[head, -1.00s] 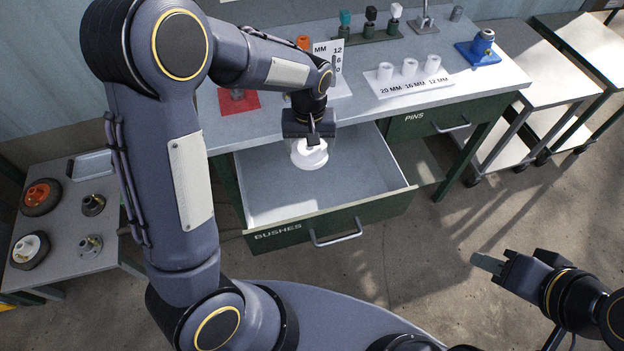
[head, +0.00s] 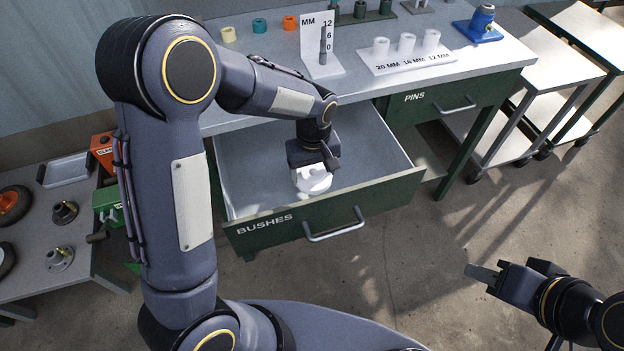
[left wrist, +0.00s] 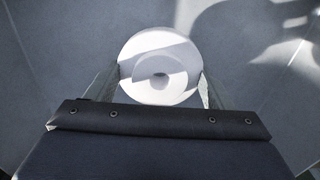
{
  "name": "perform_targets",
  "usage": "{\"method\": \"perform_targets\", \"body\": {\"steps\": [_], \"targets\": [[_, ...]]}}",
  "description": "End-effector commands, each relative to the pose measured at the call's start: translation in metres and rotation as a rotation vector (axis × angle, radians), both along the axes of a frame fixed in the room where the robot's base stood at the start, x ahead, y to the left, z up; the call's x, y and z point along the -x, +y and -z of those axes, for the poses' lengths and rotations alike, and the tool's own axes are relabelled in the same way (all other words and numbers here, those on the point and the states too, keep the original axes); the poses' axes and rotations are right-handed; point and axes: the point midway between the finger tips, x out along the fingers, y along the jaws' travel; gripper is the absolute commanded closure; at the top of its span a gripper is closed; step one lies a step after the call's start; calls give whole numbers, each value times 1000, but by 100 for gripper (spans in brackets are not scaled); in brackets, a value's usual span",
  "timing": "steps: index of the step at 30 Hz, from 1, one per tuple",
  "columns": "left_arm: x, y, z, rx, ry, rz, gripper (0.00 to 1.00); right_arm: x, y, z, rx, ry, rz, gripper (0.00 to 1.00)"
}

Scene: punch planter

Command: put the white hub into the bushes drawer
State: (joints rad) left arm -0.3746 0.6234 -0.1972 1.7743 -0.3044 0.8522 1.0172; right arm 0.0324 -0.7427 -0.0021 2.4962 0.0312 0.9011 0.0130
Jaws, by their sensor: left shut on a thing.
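The white hub (head: 314,181) is a round flanged piece. My left gripper (head: 312,166) is shut on it, inside the open bushes drawer (head: 262,236) near its front panel. In the left wrist view the hub (left wrist: 159,62) sits between the two fingers, with the grey drawer floor behind it. I cannot tell whether the hub touches the floor. My right gripper (head: 482,273) is at the lower right, away from the drawer and empty; its finger gap is not clear.
The closed pins drawer (head: 440,108) is to the right. White bushes stand on a labelled plate (head: 410,62) on the bench. A side table (head: 40,240) with several hubs is at the left. The rest of the bushes drawer looks empty.

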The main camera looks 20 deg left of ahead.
Motion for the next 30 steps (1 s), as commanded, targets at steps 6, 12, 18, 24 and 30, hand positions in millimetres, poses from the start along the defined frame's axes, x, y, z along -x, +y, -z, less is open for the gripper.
{"method": "perform_targets", "body": {"steps": [6,12,18,24,30], "targets": [[0,0,19,1,1,1,52,0,0,3,0,0,0,66],[0,0,41,2,-1,1,52,0,0,6,0,0,0,66],[-1,0,40,2,-3,1,52,0,0,5,0,0,0,66],[0,0,44,1,-1,1,18,0,0,8,0,0,0,66],[0,0,44,1,-1,1,3,0,0,8,0,0,0,66]]}}
